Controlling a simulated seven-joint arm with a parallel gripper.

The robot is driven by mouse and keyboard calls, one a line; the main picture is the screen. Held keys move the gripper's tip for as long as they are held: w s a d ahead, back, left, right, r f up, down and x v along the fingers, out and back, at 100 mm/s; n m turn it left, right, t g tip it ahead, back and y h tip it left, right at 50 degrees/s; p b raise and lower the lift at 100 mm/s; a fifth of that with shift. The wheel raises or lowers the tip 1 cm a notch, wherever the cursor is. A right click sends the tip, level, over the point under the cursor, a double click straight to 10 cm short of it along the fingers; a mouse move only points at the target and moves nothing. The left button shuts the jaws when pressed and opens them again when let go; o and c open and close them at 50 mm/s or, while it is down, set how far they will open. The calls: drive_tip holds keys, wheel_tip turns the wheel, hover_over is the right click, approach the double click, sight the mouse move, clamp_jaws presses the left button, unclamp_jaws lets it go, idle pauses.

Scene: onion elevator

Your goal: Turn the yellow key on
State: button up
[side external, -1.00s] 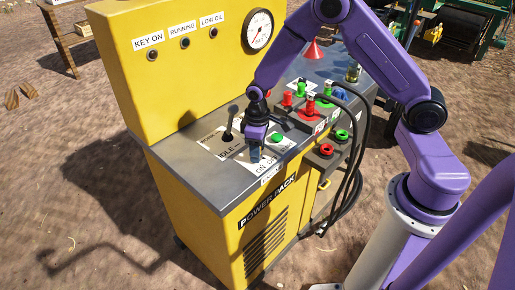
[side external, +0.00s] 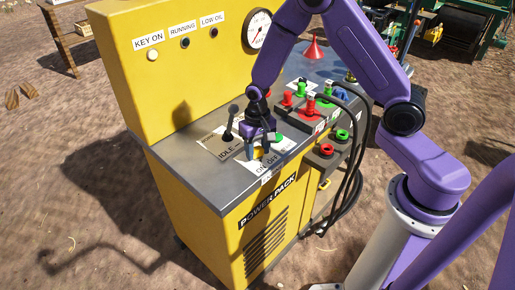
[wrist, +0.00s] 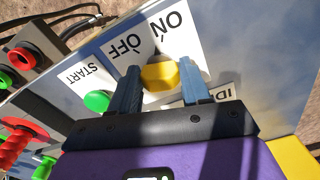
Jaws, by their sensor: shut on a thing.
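The yellow key (wrist: 160,75) sits on the white ON/OFF label (wrist: 178,38) of the power pack's top panel, in the wrist view. My gripper (wrist: 160,67) is shut on the key, with one blue finger on each side of it. The KEY ON lamp (side external: 152,55) on the yellow upright panel is bright white.
The green START button (wrist: 97,101) is close beside one finger. The throttle lever (side external: 230,122) stands close to my gripper by the IDLE label. Red and green couplings (side external: 311,103) and black hoses (side external: 357,150) are to the right.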

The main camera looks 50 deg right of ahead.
sight(257, 148)
drive_tip(key=shift+m, duration=1.3)
drive_tip(key=shift+c, duration=0.2)
drive_tip(key=o, duration=1)
wheel_tip(257, 148, up, 18)
drive_tip(key=shift+f, duration=0.25)
drive_tip(key=shift+a, duration=0.1)
drive_tip(key=s+r+n, duration=0.1)
drive_tip(key=s+n, duration=1.7)
drive_tip(key=s, duration=0.9)
drive_tip(key=shift+s+a+r, duration=0.3)
drive_tip(key=shift+s, duration=0.1)
